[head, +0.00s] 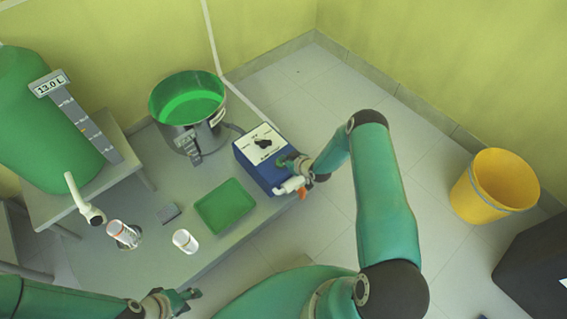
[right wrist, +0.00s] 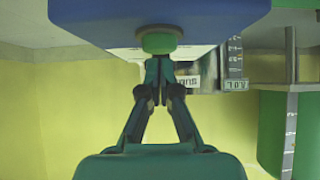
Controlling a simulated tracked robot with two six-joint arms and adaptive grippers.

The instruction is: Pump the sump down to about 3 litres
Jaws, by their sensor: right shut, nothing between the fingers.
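The steel pot (head: 207,133) with green liquid stands at the back of the grey bench; in the right wrist view a partly hidden label and small gauge (right wrist: 235,84) show upside down, its reading too small to be sure of. The blue pump box (head: 262,160) has a white panel with a black knob (head: 263,142). My right gripper (head: 290,162) is shut and empty at the box's front. In the right wrist view its fingertips (right wrist: 158,60) are at a green round button (right wrist: 160,41), apparently touching it. My left gripper (head: 188,294) is low at the left, its opening unclear.
A green tank (head: 40,125) with a 13.0 L display (head: 50,84) stands at the left, a white tap (head: 84,198) below it. A green tray (head: 225,206), white containers (head: 185,241) and a grey block (head: 168,213) occupy the bench. A yellow bucket (head: 480,190) stands right.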

